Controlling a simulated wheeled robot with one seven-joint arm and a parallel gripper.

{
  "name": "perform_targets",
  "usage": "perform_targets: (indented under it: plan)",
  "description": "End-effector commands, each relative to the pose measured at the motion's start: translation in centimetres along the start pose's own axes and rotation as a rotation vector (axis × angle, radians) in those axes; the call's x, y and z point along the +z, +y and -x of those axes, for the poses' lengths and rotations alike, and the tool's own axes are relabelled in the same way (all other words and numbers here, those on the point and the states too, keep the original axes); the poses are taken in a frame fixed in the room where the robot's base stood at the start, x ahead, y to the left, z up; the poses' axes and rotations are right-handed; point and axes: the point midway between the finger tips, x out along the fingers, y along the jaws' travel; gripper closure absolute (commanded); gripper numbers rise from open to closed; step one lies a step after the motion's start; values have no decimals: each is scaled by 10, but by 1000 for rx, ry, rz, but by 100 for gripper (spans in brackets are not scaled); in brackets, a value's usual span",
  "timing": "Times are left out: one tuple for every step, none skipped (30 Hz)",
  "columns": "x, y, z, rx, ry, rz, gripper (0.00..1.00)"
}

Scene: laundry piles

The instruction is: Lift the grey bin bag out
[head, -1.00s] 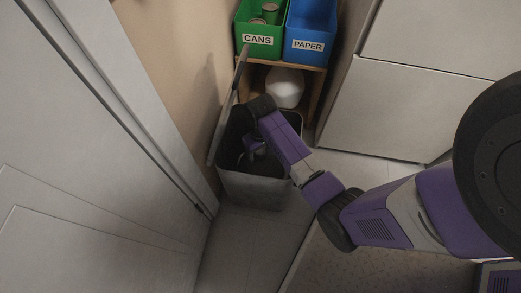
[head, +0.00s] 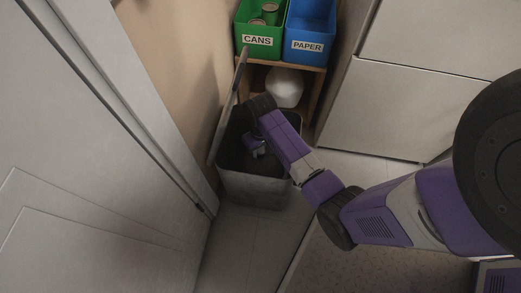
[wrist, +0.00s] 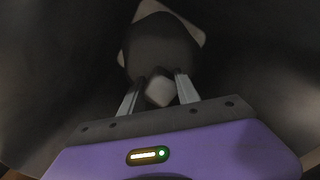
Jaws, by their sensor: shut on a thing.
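The grey bin (head: 250,190) stands on the floor against the wall with its lid (head: 228,108) tipped up. My gripper (head: 257,154) reaches down inside the bin, below the rim, and is partly hidden by my own arm. In the wrist view, my gripper (wrist: 158,88) has its two fingers on a gathered part of the grey bin bag (wrist: 160,48). The fingers are shut on it. Dark folds fill the area around the fingers, and I cannot tell bag from bin wall there. The bag's lower part is hidden.
A wooden shelf (head: 313,100) behind the bin holds a green CANS box (head: 258,42), a blue PAPER box (head: 307,48) and a white rounded container (head: 285,87). Pale cabinets (head: 385,110) stand right, a grey door (head: 90,200) left. Floor in front is clear.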

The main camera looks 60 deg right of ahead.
Motion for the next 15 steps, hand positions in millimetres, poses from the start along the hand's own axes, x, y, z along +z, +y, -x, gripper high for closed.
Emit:
perform_targets:
  plan:
    - [-2, 0, 10, 1, 4, 0, 100]
    - [-2, 0, 12, 1, 4, 1, 100]
    - [-2, 0, 15, 1, 4, 1, 100]
    - [-2, 0, 17, 1, 4, 0, 100]
    - [-2, 0, 19, 1, 4, 0, 100]
    - [-2, 0, 22, 1, 4, 0, 100]
    - [-2, 0, 24, 1, 4, 0, 100]
    - [-2, 0, 26, 1, 4, 0, 100]
    - [-2, 0, 28, 1, 4, 0, 100]
    - [-2, 0, 30, 1, 4, 0, 100]
    - [-2, 0, 32, 1, 4, 0, 100]
    - [-2, 0, 35, 1, 4, 0, 100]
    - [-2, 0, 37, 1, 4, 0, 100]
    - [-2, 0, 39, 1, 4, 0, 100]
    - [-2, 0, 42, 1, 4, 0, 100]
